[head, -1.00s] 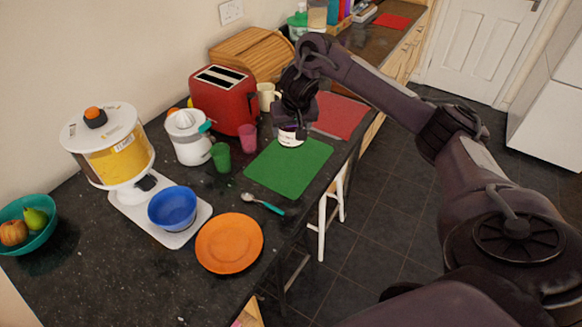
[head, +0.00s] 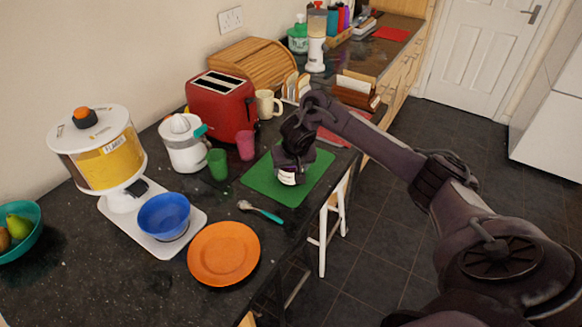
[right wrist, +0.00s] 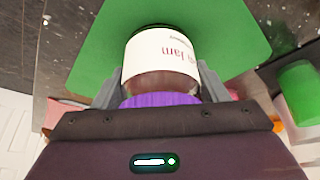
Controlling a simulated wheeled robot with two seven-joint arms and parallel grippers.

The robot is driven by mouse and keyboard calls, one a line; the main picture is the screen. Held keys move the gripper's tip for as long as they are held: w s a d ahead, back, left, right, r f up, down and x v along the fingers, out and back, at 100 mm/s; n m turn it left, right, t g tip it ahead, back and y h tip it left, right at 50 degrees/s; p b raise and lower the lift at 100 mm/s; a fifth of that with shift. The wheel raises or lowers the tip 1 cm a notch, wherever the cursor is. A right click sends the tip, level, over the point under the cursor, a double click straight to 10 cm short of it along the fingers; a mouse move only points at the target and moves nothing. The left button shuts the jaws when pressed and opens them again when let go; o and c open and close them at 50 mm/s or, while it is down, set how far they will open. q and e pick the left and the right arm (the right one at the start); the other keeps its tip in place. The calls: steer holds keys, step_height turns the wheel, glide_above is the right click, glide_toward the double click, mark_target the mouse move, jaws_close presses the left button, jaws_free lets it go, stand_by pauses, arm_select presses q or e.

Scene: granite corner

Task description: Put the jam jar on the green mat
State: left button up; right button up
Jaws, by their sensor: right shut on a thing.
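The jam jar (head: 287,177) has a white label and a dark purple lid. My right gripper (head: 292,163) is shut on it from above, and the jar is at the middle of the green mat (head: 262,178). In the right wrist view the jar (right wrist: 162,52) sits between the two fingers (right wrist: 160,90), its label reading "Jam", with the green mat (right wrist: 90,50) behind it. I cannot tell whether the jar's base touches the mat. My left gripper is not in view.
Left of the mat stand a green cup (head: 217,164) and a pink cup (head: 246,143), with a red toaster (head: 222,105) behind. The counter's edge runs close along the mat's right side.

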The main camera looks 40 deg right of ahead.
steer(key=o, duration=1.2)
steer(key=shift+f, duration=0.15)
steer(key=shift+r, duration=0.45)
steer(key=p+v, duration=0.1)
steer(key=v, duration=0.4)
steer(key=p+v, duration=0.4)
steer(key=v, duration=0.2)
steer(key=shift+s+a+r+p, duration=0.2)
steer(key=shift+s+p, duration=0.1)
steer(key=shift+p, duration=0.1)
